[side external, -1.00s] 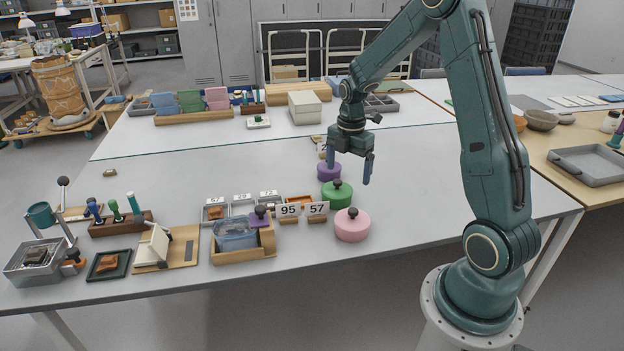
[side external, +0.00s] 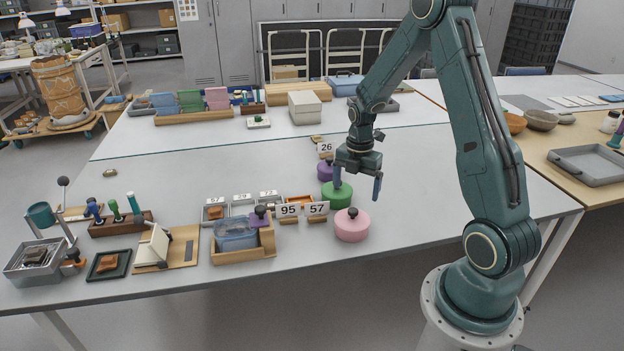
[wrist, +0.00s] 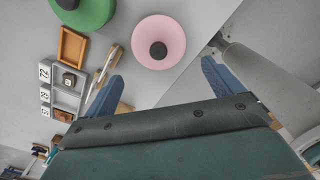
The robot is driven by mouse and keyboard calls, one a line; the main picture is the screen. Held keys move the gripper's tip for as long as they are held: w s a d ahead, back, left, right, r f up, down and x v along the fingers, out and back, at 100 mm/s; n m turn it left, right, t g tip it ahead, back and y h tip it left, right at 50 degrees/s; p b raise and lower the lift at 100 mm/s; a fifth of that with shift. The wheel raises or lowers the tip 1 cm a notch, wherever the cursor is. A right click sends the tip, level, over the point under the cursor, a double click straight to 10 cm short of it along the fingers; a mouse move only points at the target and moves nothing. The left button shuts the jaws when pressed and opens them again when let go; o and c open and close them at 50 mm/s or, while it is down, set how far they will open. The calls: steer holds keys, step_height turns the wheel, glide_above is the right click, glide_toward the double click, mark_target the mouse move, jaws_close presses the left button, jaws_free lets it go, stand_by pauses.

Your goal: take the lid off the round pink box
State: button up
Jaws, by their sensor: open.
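The round pink box (side external: 352,226) stands near the table's front edge with its lid on. Its lid has a dark round knob (side external: 352,212) on top. In the wrist view the pink box (wrist: 172,34) is at the upper middle, ahead of the fingers. My gripper (side external: 357,188) is open and empty. It hangs above and behind the pink box, over the round green box (side external: 337,199), and touches neither as far as I can tell. In the wrist view its blue fingers (wrist: 162,84) are spread apart with nothing between them.
A round purple box (side external: 324,173) stands behind the green one. Number cards 95 (side external: 289,210) and 57 (side external: 317,208) stand left of the pink box. A wooden holder with a blue tub (side external: 236,236) is farther left. The table right of the pink box is clear.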

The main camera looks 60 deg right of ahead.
mark_target(353, 210)
steer(key=shift+f, duration=1.9)
steer(key=shift+f, duration=0.1)
steer(key=shift+w+d+f, duration=0.1)
steer(key=shift+f, duration=2.4)
steer(key=c, duration=1.2)
